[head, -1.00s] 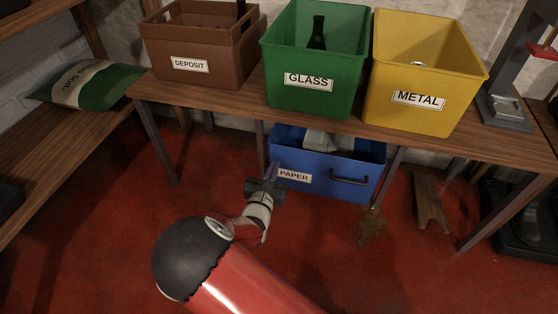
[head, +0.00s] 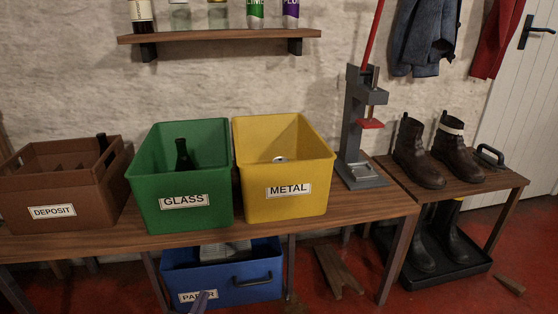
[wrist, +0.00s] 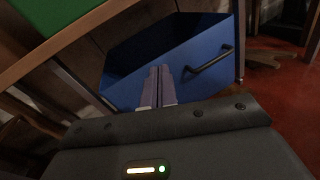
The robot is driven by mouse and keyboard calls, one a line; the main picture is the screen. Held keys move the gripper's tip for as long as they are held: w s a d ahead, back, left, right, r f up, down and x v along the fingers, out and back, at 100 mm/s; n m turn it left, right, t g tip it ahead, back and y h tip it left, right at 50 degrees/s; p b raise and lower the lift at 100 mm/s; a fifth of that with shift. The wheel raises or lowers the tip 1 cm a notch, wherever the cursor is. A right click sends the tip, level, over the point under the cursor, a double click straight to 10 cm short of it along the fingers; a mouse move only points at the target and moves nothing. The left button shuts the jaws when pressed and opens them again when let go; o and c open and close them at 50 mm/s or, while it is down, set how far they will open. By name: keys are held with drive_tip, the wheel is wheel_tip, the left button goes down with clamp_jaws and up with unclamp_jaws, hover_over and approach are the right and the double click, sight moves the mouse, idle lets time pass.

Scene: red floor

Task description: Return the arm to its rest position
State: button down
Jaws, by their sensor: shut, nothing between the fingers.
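My gripper (wrist: 158,86) shows in the wrist view with its two fingers together and nothing between them. Behind the fingertips is the blue PAPER bin (wrist: 212,62), with its black handle to the right of them. In the head view only the tip of my gripper (head: 201,301) shows at the bottom edge, overlapping the label of the blue PAPER bin (head: 240,291). The rest of my arm is out of the head view. I cannot tell how far the fingertips are from the bin.
The wooden table (head: 330,222) carries a brown DEPOSIT crate (head: 95,200), a green GLASS bin (head: 205,215), a yellow METAL bin (head: 310,175) and a grey press with a red lever (head: 355,150). A bench with boots (head: 480,187) stands right. Red floor (head: 455,300) shows lower right.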

drive_tip(key=d+r+m+g+h+p, duration=0.15)
drive_tip(key=d+r+m+g, duration=0.3)
drive_tip(key=d, duration=0.45)
drive_tip(key=w+d+r+m+g+h, duration=0.1)
drive_tip(key=d+r+m+g+h, duration=0.25)
drive_tip(key=d+m, duration=0.35)
drive_tip(key=d+r+m+g+h+p, duration=0.1)
drive_tip(key=d+r+m+g+h, duration=0.25)
drive_tip(key=d, duration=0.65)
drive_tip(key=s+d+r+m+y+p, duration=0.2)
drive_tip(key=s+d+r+m+y, duration=0.3)
drive_tip(key=s+r+m, duration=0.2)
drive_tip(key=s+d+r+m+y+p, duration=0.2)
drive_tip(key=s+d+r+m+y, duration=0.2)
drive_tip(key=s+r+m, duration=0.4)
drive_tip(key=s+m+y, duration=0.1)
drive_tip(key=m, duration=0.1)
drive_tip(key=shift+d+r+m, duration=0.15)
drive_tip(key=shift+d+m, duration=0.25)
drive_tip(key=shift+s, duration=0.1)
